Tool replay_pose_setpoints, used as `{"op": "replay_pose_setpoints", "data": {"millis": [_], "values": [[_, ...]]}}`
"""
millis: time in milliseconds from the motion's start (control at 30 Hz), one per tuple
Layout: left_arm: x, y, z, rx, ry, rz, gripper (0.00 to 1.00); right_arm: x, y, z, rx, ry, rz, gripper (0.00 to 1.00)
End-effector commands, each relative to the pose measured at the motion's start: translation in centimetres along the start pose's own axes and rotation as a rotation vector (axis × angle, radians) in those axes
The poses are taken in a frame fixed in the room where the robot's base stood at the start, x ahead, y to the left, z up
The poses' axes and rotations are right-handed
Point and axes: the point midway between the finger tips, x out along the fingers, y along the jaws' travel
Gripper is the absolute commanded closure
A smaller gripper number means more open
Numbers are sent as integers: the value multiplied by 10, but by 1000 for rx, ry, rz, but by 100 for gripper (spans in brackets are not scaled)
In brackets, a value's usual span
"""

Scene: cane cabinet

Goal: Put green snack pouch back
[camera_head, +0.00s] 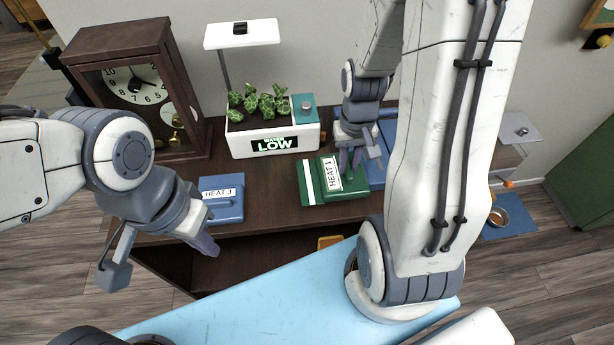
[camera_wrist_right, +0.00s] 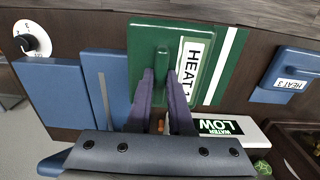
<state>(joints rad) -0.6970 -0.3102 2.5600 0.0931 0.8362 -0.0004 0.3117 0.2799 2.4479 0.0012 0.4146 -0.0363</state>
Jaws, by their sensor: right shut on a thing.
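My left gripper (camera_head: 207,246) hangs in front of the cabinet near a blue pouch. Its fingers overlap, so its opening cannot be told.
The blue pouch (camera_head: 222,203) with a "HEAT" label lies at left. A white planter (camera_head: 240,143) with a "WATER LOW" sign and a wooden clock (camera_head: 134,85) stand behind. Blue items (camera_wrist_right: 55,92) lie beside the green pouch. My right arm hides the cabinet's right part.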

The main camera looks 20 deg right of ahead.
Motion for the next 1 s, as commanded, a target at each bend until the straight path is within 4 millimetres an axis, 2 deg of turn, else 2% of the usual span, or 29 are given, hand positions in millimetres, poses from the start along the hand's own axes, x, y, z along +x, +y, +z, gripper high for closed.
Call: {"op": "replay_pose_setpoints", "data": {"millis": [33, 200, 400, 533, 800, 1000], "values": [[-2, 0, 0, 0, 0, 0, 100, 7, -13, -3, -11, -6, 0, 100], [-7, 0, 0, 0, 0, 0, 100, 30, -48, -18, -8, -4, 1, 100], [-10, 1, 0, 0, 0, 0, 100, 46, -72, -29, -1, -1, 0, 100], [-11, 1, -1, 0, 0, 0, 100, 54, -74, -30, 3, -2, 0, 100], [-15, 1, -1, 0, 0, 0, 100, 87, -74, -30, 4, -2, 0, 100], [-14, 1, -1, 0, 0, 0, 100, 89, -74, -30, 4, 1, 0, 100]]}}
